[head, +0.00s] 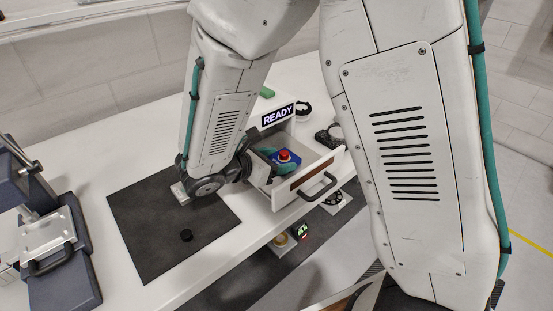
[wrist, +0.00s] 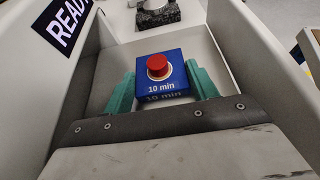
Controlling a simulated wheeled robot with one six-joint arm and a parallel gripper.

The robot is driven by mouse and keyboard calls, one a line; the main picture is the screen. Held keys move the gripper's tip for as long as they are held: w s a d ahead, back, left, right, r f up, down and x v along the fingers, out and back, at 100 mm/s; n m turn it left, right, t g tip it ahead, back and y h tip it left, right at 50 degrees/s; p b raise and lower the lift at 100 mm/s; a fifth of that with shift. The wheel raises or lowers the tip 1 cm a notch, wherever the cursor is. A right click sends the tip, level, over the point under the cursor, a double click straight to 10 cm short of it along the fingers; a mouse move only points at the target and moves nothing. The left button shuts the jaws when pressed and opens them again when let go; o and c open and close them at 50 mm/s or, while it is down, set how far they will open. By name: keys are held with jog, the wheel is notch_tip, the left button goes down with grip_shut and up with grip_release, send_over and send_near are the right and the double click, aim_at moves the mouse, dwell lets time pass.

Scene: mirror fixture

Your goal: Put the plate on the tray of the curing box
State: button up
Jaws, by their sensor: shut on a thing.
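The plate is most likely the blue block (wrist: 178,82) with a red knob on top and "10 min" on its front. It also shows in the head view (head: 287,161). My gripper (wrist: 160,74) has its two green fingers against the block's left and right sides, shut on it. In the head view my gripper (head: 284,157) reaches into the pulled-out drawer tray (head: 313,180) of the white curing box, which has a "READY" sign. The block is inside the tray's walls and looks level.
A dark machine with a handle (head: 52,258) stands at far left. The drawer handle (head: 318,187) sticks out in front.

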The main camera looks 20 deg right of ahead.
jog(key=o, duration=1.1)
